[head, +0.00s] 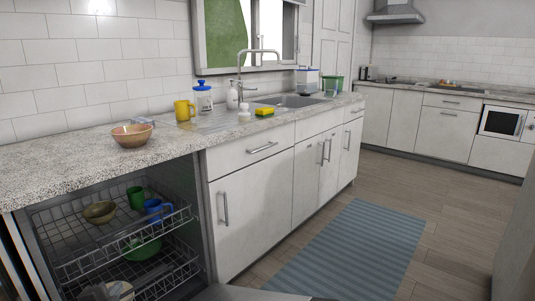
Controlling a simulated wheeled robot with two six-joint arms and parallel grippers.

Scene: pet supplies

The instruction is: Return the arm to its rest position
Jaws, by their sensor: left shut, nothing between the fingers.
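My right gripper cannot be made out.
The upper rack holds an olive bowl (99,213), a green mug (136,198) and a blue mug (157,210). A green bowl (143,248) sits in the lower rack. A wooden bowl (132,136) and yellow mug (183,110) stand on the counter (60,160).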

